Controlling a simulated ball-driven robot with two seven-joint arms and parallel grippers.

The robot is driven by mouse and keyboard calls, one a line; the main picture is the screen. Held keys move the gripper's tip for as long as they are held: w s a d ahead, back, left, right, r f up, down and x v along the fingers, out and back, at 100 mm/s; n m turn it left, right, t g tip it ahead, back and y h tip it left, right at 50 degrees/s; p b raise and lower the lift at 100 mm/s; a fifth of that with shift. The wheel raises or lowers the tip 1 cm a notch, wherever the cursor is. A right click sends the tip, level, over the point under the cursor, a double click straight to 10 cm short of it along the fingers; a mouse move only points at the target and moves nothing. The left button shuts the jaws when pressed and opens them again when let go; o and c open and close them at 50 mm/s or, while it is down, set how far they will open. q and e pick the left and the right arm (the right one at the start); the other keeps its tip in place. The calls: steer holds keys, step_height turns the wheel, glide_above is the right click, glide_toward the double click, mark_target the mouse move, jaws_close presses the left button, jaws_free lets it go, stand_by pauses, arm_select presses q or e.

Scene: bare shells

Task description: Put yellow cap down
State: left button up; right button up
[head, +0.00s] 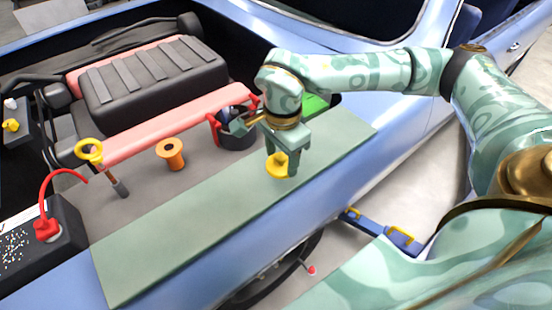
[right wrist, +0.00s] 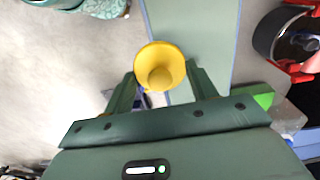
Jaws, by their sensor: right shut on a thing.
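The yellow cap (head: 278,166) is between the fingers of my right gripper (head: 284,160), which is shut on it. In the right wrist view the round yellow cap (right wrist: 160,66) shows between the two green fingertips (right wrist: 161,78). The cap is at the far right part of the grey-green mat (head: 190,220), near its front edge. I cannot tell whether it touches the mat or hangs just above it. The mat also shows in the right wrist view (right wrist: 205,25). My left gripper is not in view.
The mat's middle and left are clear. Behind it stand an orange spool (head: 171,153), a yellow-ringed tool (head: 90,152) and a dark pot (head: 236,137) near my gripper. A black box with a red cable (head: 47,228) is at left. The car's edge drops off in front.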

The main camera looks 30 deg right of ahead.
steer(key=w+d+f, duration=0.1)
steer(key=w+f, duration=0.1)
steer(key=w+d+f+b, duration=0.1)
steer(key=w+f, duration=0.1)
steer(key=w+d+f, duration=0.1)
steer(key=w+f, duration=0.2)
steer(key=shift+w+d+f+b, duration=0.1)
steer(key=shift+d+b, duration=0.1)
steer(key=shift+b, duration=0.15)
steer(key=shift+w+f+b, duration=0.2)
steer(key=shift+f+b, duration=0.15)
steer(key=shift+f, duration=1.35)
steer(key=o, duration=1)
steer(key=shift+f, duration=0.1)
step_height(320, 180, up, 12)
steer(key=shift+r+p, duration=0.15)
steer(key=shift+p, duration=1)
